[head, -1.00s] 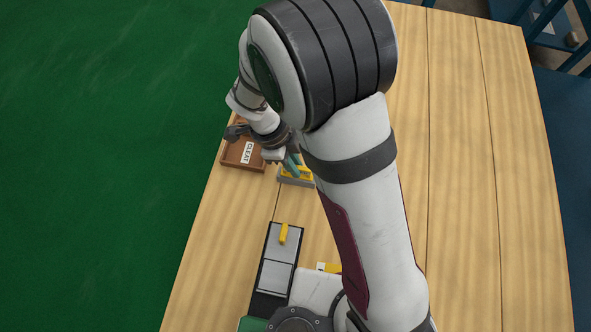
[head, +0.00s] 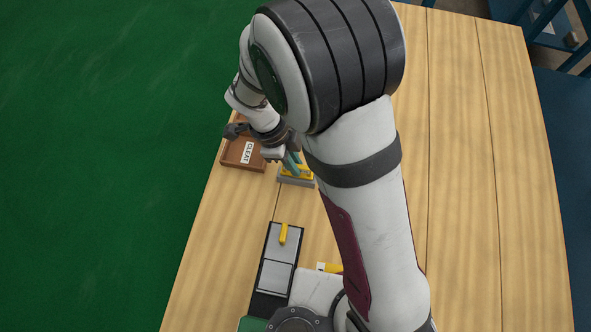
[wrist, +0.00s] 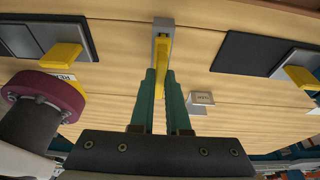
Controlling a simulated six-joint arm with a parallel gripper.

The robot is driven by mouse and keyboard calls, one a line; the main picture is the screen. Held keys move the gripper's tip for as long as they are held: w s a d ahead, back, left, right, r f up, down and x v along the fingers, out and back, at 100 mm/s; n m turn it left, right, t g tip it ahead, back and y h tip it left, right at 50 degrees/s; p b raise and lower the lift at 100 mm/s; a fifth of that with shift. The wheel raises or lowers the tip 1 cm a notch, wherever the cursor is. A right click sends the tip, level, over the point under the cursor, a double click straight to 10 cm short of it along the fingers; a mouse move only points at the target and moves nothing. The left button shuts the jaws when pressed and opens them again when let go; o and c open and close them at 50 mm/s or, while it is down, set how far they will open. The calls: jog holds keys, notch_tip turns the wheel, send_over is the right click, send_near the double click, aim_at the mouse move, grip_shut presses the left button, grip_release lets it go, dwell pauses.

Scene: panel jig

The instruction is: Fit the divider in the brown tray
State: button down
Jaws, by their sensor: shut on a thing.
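The brown tray (head: 226,163) lies near the table's left edge in the head view, with a card reading CLEAT in it. My gripper (head: 292,166) is to the right of the tray, pointing down at a grey block (head: 296,183). Its teal fingers are shut on a yellow piece (head: 304,171) at this block. In the wrist view my gripper (wrist: 163,85) has the yellow piece (wrist: 162,62) between its fingers, and the grey block (wrist: 163,27) shows just beyond. I cannot tell whether the piece is seated in the block or clear of it, nor whether it is the divider.
A dark panel with grey plates (head: 279,262) and a yellow handle lies nearer my base. Another dark panel (wrist: 250,54) with a yellow handle shows at right in the wrist view. A small labelled stand (wrist: 202,98) is near the fingers. The table's right side is clear.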

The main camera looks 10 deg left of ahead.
jog(key=shift+r, duration=0.4)
jog(key=shift+r, duration=1.8)
jog(key=shift+w+a+n+t, duration=0.2)
jog(key=shift+a+n+t, duration=0.25)
jog(key=shift+n, duration=0.75)
jog(key=w+a+r+n+y, duration=0.2)
jog(key=w+a+n, duration=0.3)
jog(key=n, duration=1.1)
jog(key=w+a+r+n+y, duration=0.3)
jog(key=w+a+n+y, duration=0.1)
jog(key=n, duration=1.3)
jog(key=shift+w+a+n+g+y, duration=0.3)
jog(key=shift+w+a+g+y, duration=0.2)
jog(key=shift+a, duration=0.7)
